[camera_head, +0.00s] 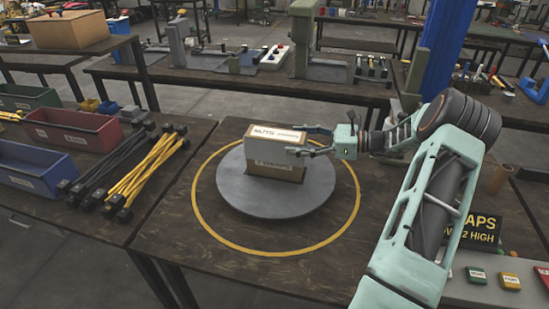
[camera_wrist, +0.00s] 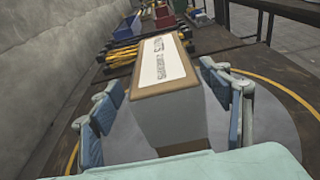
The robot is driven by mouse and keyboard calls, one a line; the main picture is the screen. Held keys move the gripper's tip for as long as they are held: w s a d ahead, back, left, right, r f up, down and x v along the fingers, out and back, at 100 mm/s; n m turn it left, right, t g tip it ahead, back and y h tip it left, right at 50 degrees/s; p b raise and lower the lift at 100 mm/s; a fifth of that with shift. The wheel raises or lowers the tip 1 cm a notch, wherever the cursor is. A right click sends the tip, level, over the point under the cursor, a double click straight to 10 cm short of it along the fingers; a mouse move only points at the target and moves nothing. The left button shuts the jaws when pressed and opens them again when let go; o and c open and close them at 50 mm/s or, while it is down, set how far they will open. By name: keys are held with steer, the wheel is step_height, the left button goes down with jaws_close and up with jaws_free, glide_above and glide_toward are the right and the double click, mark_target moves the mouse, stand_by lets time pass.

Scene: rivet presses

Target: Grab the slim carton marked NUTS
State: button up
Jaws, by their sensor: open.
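The slim carton marked NUTS (camera_head: 266,150) stands upright on a round grey turntable (camera_head: 315,192) on the dark table. It is brown with a white label on top. My gripper (camera_head: 309,141) is at the carton's right end with its fingers spread. In the wrist view the carton (camera_wrist: 165,85) lies between the two open fingers, one on its left side and one on its right. Gaps show at least partly beside it; whether either finger touches it I cannot tell. The lettering reads clearly in the head view.
A yellow ring (camera_head: 226,239) circles the turntable. Black and yellow bundled rods (camera_head: 150,170) lie to the left, beside red (camera_head: 72,130) and blue (camera_head: 35,170) bins. A sign and small coloured blocks (camera_head: 510,281) are at the right. The table front is clear.

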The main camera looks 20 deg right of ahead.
mark_target(276, 138)
steer(key=x, duration=0.6)
steer(key=shift+w+a, duration=0.2)
steer(key=shift+w, duration=0.2)
steer(key=c, duration=1.9)
steer(key=shift+r, duration=0.1)
jaws_close()
